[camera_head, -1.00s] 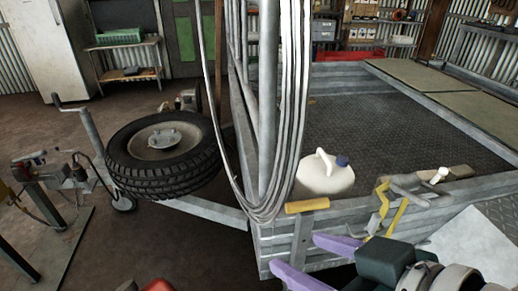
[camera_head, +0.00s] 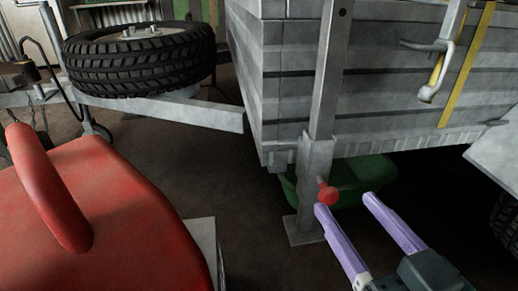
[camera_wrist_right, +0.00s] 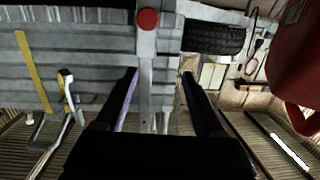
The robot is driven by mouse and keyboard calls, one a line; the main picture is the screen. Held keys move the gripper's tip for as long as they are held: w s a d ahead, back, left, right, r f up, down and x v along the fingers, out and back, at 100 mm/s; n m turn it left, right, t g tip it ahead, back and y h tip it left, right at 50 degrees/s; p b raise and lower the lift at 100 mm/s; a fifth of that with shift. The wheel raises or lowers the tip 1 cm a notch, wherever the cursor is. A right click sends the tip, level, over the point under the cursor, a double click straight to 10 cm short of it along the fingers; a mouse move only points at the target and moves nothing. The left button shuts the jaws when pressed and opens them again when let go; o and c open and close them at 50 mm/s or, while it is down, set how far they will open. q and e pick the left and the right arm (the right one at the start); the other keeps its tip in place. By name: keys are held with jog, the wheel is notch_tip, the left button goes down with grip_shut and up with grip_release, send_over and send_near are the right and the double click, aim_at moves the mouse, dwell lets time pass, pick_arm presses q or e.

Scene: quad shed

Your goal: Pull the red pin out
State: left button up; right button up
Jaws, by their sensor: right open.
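The red pin (camera_head: 327,194) has a round red head and sits in a bracket on the grey upright leg (camera_head: 322,120) at the trailer's corner. In the right wrist view the round pin head (camera_wrist_right: 148,19) shows at the top, beyond the fingertips. My right gripper (camera_head: 345,203) has purple fingers and is open and empty. In the head view its left fingertip is just below and near the pin head. Whether they touch I cannot tell. The pin's shaft is hidden in the bracket. My left gripper is not in view.
A large red container with a handle (camera_head: 100,215) fills the lower left. A green tub (camera_head: 355,183) lies under the trailer behind the leg. The spare tyre (camera_head: 140,65) is at upper left. A latch lever (camera_head: 435,75) and yellow strap (camera_head: 468,65) hang on the trailer side. Floor between container and leg is clear.

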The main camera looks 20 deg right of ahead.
jog(key=h+b, duration=0.1)
jog(key=b, duration=0.3)
send_near(331, 200)
jog(key=m, duration=0.1)
jog(key=shift+h, duration=0.4)
jog(key=b+x, duration=0.1)
jog(key=x, duration=0.2)
jog(key=b+x, duration=0.2)
jog(key=x, duration=0.2)
jog(key=b+x, duration=0.1)
jog(key=x, duration=0.2)
jog(key=shift+w+a+f+b, duration=0.15)
jog(key=shift+w+f+b, duration=0.05)
jog(key=shift+w+b, duration=0.2)
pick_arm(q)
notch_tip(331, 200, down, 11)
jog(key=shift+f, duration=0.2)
pick_arm(e)
jog(key=shift+c, duration=0.4)
grip_shut()
